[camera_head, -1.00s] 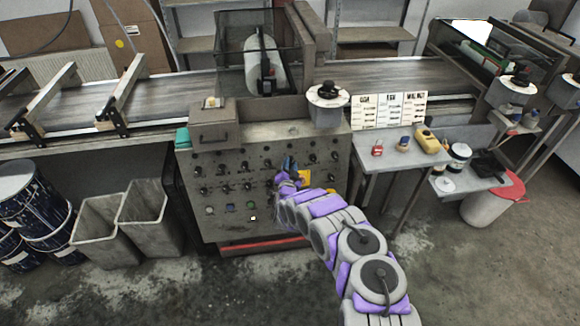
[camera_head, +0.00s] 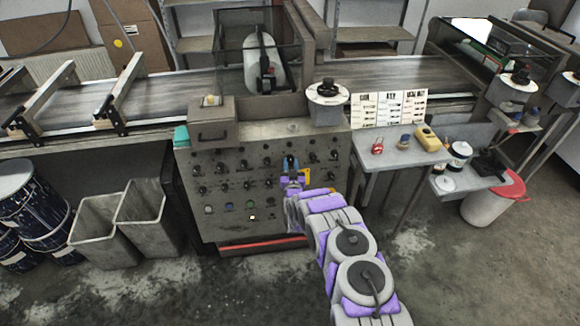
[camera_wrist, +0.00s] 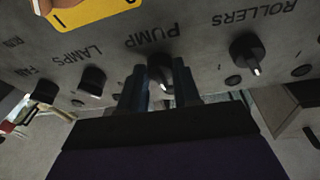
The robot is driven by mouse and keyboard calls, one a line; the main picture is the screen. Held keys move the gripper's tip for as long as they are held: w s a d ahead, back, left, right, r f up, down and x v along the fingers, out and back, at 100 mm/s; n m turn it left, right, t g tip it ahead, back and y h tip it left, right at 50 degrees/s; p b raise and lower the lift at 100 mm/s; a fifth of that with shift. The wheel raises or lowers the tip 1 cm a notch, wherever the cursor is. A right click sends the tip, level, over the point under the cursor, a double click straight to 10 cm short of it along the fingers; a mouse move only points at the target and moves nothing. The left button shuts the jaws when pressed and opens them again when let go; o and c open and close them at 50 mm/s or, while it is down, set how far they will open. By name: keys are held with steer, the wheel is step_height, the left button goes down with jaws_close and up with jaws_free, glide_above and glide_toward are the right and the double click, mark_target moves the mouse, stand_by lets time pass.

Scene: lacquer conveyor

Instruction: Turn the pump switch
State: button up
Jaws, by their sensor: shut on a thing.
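The grey control panel (camera_head: 235,223) stands below the conveyor, with rows of dark knobs on its face. In the wrist view the panel appears upside down, and the black pump switch (camera_wrist: 161,73) is beside the word PUMP. My gripper (camera_wrist: 161,88) has its two dark blue fingers on either side of this knob, shut on it. In the head view my gripper (camera_head: 291,164) is at the panel's right half and hides the knob it holds.
In the wrist view the rollers knob (camera_wrist: 245,55) and the lamps knob (camera_wrist: 92,80) flank the pump switch. A yellow plate (camera_wrist: 88,14) is close by. A side table (camera_head: 400,150) stands right of the panel, and grey bins (camera_head: 150,215) stand left.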

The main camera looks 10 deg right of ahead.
steer(key=shift+d+f+n+y, duration=0.1)
steer(key=shift+n+y, duration=0.45)
steer(key=shift+n, duration=0.9)
steer(key=shift+d+n+y, duration=0.1)
steer(key=shift+n+y, duration=0.45)
steer(key=shift+n, duration=0.9)
steer(key=o, duration=1)
steer(key=shift+o, duration=0.2)
steer(key=s+f+p, duration=0.2)
steer(key=s+p, duration=0.2)
steer(key=s, duration=1.3)
steer(key=shift+s+d, duration=0.15)
steer(key=shift+d, duration=0.1)
